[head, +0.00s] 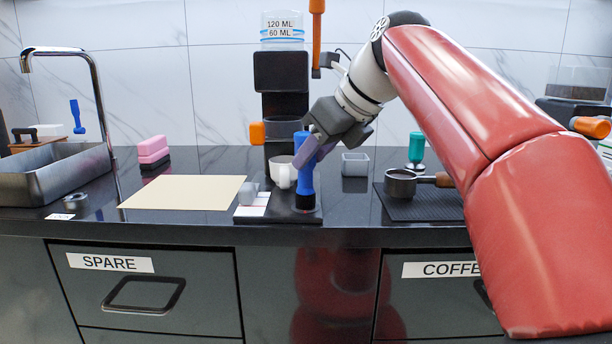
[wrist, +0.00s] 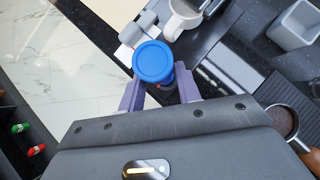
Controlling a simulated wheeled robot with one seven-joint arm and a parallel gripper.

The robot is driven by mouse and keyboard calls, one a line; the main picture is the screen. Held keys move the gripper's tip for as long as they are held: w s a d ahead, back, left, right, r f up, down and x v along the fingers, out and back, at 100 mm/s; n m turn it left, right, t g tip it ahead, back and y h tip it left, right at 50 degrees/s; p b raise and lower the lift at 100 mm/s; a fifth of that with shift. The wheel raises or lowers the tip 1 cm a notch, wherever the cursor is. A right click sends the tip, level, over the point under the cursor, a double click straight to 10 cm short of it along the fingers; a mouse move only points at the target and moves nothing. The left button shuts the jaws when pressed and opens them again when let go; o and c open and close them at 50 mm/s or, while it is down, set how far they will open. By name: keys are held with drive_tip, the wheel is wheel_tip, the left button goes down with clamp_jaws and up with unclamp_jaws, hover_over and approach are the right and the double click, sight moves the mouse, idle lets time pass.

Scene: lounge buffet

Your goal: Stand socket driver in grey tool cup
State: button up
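The socket driver (head: 305,182), with a blue handle and a dark lower end, is upright over the dark tray near the counter's front edge. In the wrist view its round blue top (wrist: 153,62) faces me. My gripper (head: 312,150) reaches down from the upper right, and its purple fingers (wrist: 160,92) are closed in on both sides of the handle. I cannot tell whether the driver's lower end touches the tray. The grey tool cup (head: 355,166) is a square, open cup to the right and behind the driver; it also shows in the wrist view (wrist: 297,26).
A white mug (head: 281,174) stands just left of and behind the driver. A small grey block (head: 248,193) sits left on a white-red card. A portafilter (head: 401,184) lies on a black mat at right. A beige sheet (head: 185,192) lies at left.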

sight(305, 133)
clamp_jaws()
drive_tip(key=shift+r+p, duration=1.55)
drive_tip(key=shift+r, duration=0.95)
